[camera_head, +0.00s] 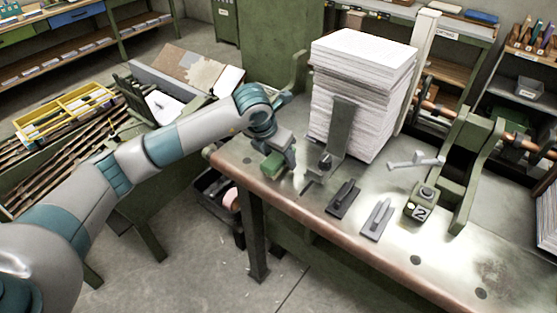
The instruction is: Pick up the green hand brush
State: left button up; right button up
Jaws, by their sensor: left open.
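The green hand brush (271,166) seems to be the small green block near the left corner of the metal workbench (315,205). Only part of it shows; my gripper covers the rest. My left gripper (284,163) is open and points down at the brush from above, its fingers close beside it. Whether the fingers touch the brush or straddle it, I cannot tell. My right gripper is not in view.
A tall stack of white paper (350,100) stands right behind the gripper, against a metal upright (341,128). Dark and pale flat tools (343,198) and a green block marked 2 (420,204) lie to the right. The bench's front edge is close.

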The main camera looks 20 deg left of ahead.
pick_arm(q)
jog(key=shift+f+b, duration=0.2)
jog(key=shift+b, duration=0.35)
dwell(0.7)
jog(key=c, duration=1.2)
